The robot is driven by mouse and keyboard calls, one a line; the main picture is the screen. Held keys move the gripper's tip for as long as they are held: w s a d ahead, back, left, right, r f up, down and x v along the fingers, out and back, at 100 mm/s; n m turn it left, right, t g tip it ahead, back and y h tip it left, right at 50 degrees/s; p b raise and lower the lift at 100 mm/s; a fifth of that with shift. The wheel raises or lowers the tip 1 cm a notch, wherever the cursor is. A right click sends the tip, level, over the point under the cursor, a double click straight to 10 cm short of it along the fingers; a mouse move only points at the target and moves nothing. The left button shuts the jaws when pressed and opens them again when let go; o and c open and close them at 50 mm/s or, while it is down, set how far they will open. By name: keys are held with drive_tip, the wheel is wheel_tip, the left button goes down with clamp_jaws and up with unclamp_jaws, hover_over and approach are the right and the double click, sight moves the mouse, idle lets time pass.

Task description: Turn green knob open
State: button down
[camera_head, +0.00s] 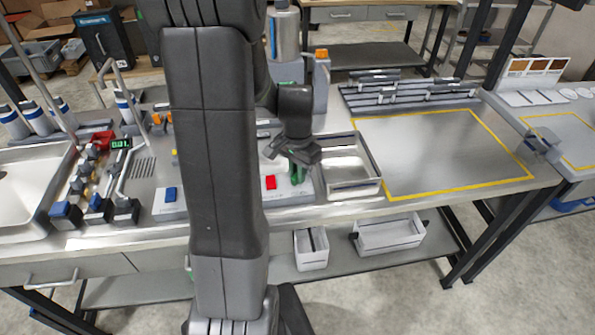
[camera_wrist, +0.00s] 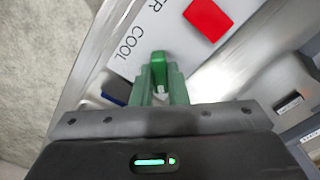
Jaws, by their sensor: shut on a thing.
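In the wrist view, my gripper (camera_wrist: 160,90) is shut on the green knob (camera_wrist: 159,66), which stands out from a white panel. The red square (camera_wrist: 208,18) and the letters "COOL" show beside it there. The knob's exact turn angle cannot be told.
A blue button (camera_head: 170,194) sits left of my arm. A metal tray (camera_head: 350,186) is close to the right of my gripper. A clear surface with a yellow outline (camera_head: 450,150) lies farther right. A tall silver canister (camera_head: 284,35) stands behind. My arm hides the middle of the counter.

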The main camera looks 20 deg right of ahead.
drive_tip(key=shift+n, duration=0.3)
drive_tip(key=n+b, duration=0.1)
drive_tip(key=n, duration=0.3)
drive_tip(key=shift+n+b, duration=0.45)
drive_tip(key=shift+n, duration=1.95)
drive_tip(key=shift+r, duration=0.1)
drive_tip(key=c, duration=1.4)
unclamp_jaws()
drive_tip(key=shift+c, duration=0.2)
wheel_tip(320, 180, up, 14)
drive_tip(key=shift+b, duration=0.3)
drive_tip(key=shift+f, duration=0.25)
